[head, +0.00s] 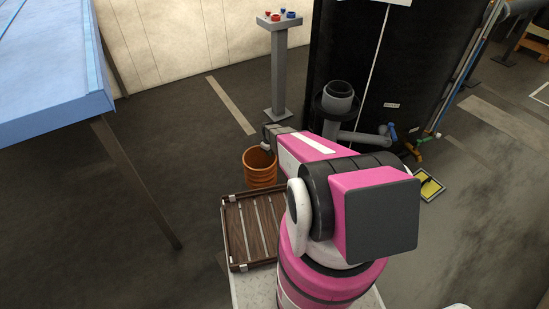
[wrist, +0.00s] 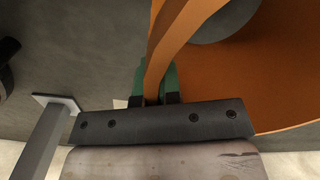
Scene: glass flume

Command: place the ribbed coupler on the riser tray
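The ribbed coupler (head: 260,170) is an orange, open ring-like tube, upright just beyond the far edge of the riser tray. The riser tray (head: 235,232) is dark brown and slatted, with light metal corners, and looks empty. My gripper (wrist: 157,85) has its green fingertips close together on both sides of the coupler's wall (wrist: 168,40), shut on it. I cannot tell how high the coupler's lower edge is above the floor.
A grey pedestal (head: 279,75) with red and blue knobs stands behind. A large black tank (head: 345,60) with a grey pipe is at the back right. A blue-topped table (head: 50,65) is at the left. A yellow-topped square (head: 428,186) lies at the right.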

